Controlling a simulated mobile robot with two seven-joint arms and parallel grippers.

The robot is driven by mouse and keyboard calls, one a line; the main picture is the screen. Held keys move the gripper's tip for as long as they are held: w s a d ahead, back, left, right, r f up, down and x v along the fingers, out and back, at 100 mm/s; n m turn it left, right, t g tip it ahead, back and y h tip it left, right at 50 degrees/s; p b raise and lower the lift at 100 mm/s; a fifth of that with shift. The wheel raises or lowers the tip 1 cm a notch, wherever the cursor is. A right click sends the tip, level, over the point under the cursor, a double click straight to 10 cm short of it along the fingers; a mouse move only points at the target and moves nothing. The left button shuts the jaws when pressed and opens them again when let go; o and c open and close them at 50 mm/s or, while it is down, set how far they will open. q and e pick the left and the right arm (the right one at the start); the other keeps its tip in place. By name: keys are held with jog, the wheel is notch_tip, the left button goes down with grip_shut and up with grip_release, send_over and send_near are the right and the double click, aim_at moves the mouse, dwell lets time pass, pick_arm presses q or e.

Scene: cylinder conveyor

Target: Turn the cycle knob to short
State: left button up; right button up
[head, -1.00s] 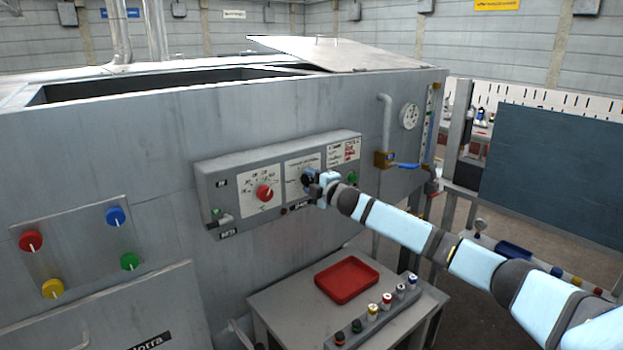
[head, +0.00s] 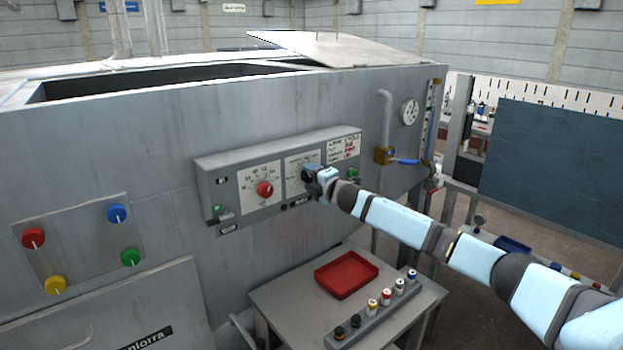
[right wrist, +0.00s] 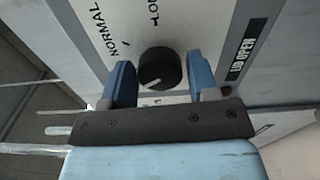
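The black cycle knob (right wrist: 160,69) is on a white panel plate in the right wrist view. Its white pointer mark slants to the lower left there. The words NORMAL and LON... are printed above and left of it; I cannot read a short label. My right gripper (right wrist: 160,72) has one blue finger on each side of the knob, with a narrow gap at the right finger and hardly any at the left. My left gripper is not in view.
A red dial knob (head: 265,189) is left of my gripper on the same box. A green switch (head: 352,173) is to its right. A table (head: 290,300) with a red tray (head: 346,275) stands below. A pipe with a blue-handled valve (head: 405,162) is further right.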

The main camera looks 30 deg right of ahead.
jog(key=shift+o, duration=0.9)
jog(key=s+d+b, duration=0.1)
jog(key=s+b, duration=0.2)
jog(key=s, duration=1)
jog(key=shift+s, duration=0.4)
